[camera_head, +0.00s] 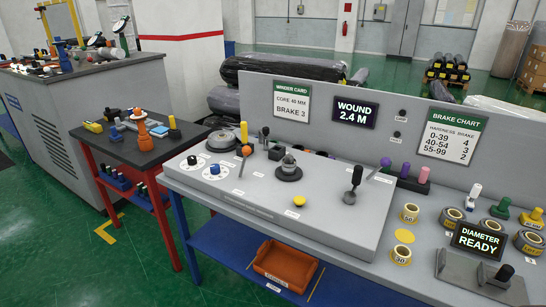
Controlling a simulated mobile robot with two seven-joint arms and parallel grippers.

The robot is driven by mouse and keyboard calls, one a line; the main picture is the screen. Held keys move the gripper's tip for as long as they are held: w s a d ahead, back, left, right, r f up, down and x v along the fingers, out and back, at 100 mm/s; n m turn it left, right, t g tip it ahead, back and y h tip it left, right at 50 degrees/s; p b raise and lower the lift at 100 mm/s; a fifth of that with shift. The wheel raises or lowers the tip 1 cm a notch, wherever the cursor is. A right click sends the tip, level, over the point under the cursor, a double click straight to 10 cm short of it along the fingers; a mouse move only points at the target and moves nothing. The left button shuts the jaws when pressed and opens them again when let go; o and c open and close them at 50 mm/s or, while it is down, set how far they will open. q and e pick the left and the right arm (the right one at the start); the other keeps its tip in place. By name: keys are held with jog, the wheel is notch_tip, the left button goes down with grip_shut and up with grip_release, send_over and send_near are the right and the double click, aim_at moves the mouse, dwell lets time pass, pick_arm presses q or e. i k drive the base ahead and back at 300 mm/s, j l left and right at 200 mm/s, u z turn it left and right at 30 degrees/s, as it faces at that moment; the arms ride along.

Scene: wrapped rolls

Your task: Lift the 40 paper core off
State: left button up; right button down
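No gripper of mine shows in the head view. Several short yellow-and-white ring-shaped cores stand at the right end of the grey bench. One core (410,213) stands near the bench's raised panel, and another core (403,257) stands nearer the front. A larger dark-wrapped roll (451,217) stands to their right, with more like it beyond. The labels are too small to read surely, so I cannot tell which core is the 40. A grey spindle-like fitting (288,168) on a dark round base sits mid-bench. The winder card (291,103) reads core 40 mm, brake 3.
A black-knobbed lever (353,184) stands on the console. A display reads WOUND 2.4 M (355,110); another reads DIAMETER READY (482,241). The brake chart (452,137) hangs right. An orange bin (284,268) sits on the blue lower shelf. A dark side table (140,140) holds tools.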

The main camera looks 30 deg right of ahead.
aim_at(288, 169)
jog(key=l+z, duration=0.1)
jog(key=z, duration=0.95)
